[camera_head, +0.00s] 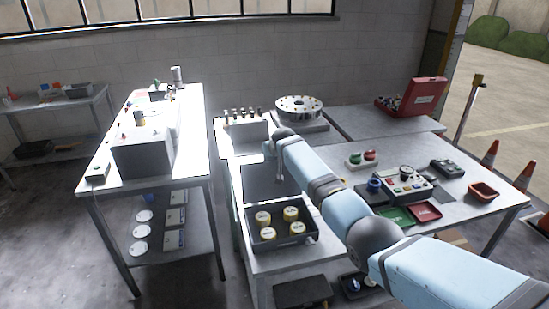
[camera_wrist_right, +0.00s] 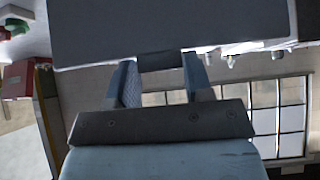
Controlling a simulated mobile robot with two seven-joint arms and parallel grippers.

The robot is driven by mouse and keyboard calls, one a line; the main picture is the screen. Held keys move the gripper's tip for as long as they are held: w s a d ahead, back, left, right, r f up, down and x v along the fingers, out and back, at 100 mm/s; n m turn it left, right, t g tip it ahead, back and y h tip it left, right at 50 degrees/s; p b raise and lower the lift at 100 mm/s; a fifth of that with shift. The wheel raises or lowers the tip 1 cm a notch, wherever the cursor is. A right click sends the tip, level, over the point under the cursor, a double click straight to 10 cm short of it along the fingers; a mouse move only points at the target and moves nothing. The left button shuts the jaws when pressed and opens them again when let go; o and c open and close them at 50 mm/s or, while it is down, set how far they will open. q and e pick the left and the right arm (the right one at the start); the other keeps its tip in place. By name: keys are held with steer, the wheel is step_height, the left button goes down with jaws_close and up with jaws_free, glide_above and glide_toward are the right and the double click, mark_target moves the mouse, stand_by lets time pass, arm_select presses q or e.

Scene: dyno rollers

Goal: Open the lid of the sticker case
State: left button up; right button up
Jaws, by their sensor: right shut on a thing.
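My right gripper (camera_head: 272,147) reaches in from the right at the middle bench. In the right wrist view my right gripper (camera_wrist_right: 161,75) has its fingers closed on a small dark tab (camera_wrist_right: 160,61) at the edge of a broad dark grey panel (camera_wrist_right: 170,28). In the head view a dark grey panel (camera_head: 262,185) lies just below the gripper and looks like the lid of the sticker case. My left gripper is not in view.
A block with several pegs (camera_head: 241,117) and a round drum (camera_head: 298,107) stand behind. An open red case (camera_head: 428,94) and a control box (camera_head: 405,184) are on the right.

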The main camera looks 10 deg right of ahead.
steer(key=shift+w+r, duration=0.1)
steer(key=shift+r, duration=0.1)
steer(key=o, duration=1.3)
steer(key=shift+f, duration=0.1)
steer(key=v, duration=1.4)
